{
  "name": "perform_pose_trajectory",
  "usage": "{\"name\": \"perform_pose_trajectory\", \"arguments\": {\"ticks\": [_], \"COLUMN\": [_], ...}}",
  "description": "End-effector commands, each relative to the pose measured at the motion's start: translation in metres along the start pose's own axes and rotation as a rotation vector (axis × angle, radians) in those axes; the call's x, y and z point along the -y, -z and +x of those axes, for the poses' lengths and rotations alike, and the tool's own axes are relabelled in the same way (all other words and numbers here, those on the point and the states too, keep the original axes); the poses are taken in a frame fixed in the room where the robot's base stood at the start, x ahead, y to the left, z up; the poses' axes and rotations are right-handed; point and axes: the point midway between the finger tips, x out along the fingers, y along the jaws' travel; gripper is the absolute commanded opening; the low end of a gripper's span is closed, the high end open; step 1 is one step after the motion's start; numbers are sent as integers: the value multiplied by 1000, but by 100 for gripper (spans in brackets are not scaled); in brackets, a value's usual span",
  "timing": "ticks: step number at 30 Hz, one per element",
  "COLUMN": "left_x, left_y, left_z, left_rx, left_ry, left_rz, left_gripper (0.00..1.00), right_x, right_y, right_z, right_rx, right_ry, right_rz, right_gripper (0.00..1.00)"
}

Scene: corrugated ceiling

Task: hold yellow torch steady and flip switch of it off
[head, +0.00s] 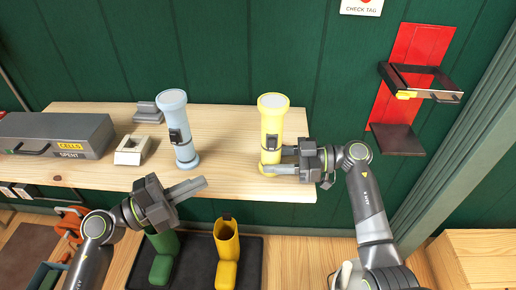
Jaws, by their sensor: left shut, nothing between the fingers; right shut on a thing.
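The yellow torch (273,115) stands upright on the wooden shelf, lens end up, near the shelf's right part. Its switch, a small dark patch (270,142), faces me on the torch's body; its position cannot be told. My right gripper (279,160) comes from the right and is shut on the torch's lower body. My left gripper (203,185) is shut and empty in front of the shelf's edge, to the lower left of the yellow torch and apart from it.
A light blue torch (174,110) stands upright left of the yellow one. A grey box (60,130) labelled SPENT and a small cream holder (132,150) are further left on the shelf (230,185). Green and yellow boots (227,245) stand below. A red wall bracket (421,45) is at right.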

Motion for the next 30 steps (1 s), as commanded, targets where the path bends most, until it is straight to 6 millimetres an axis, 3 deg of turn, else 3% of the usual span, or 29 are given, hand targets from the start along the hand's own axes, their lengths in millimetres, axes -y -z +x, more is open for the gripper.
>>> {"name": "perform_pose_trajectory", "arguments": {"ticks": [3, 10, 20, 30], "left_x": [22, 40, 40, 30], "left_y": [15, 32, 38, 47], "left_z": [19, 33, 48, 88], "left_rx": [-116, -225, -248, -248], "left_ry": [-81, -192, -214, -212], "left_rz": [105, 223, 247, 244], "left_gripper": [0, 0, 0, 0], "right_x": [0, 0, 0, 0], "right_y": [1, 1, 1, 1], "right_z": [0, 0, 0, 0], "right_rx": [-1, -1, -1, -1], "right_ry": [0, 0, 0, 0], "right_rz": [-1, -1, -1, -1], "right_gripper": [29, 29, 29, 29]}}
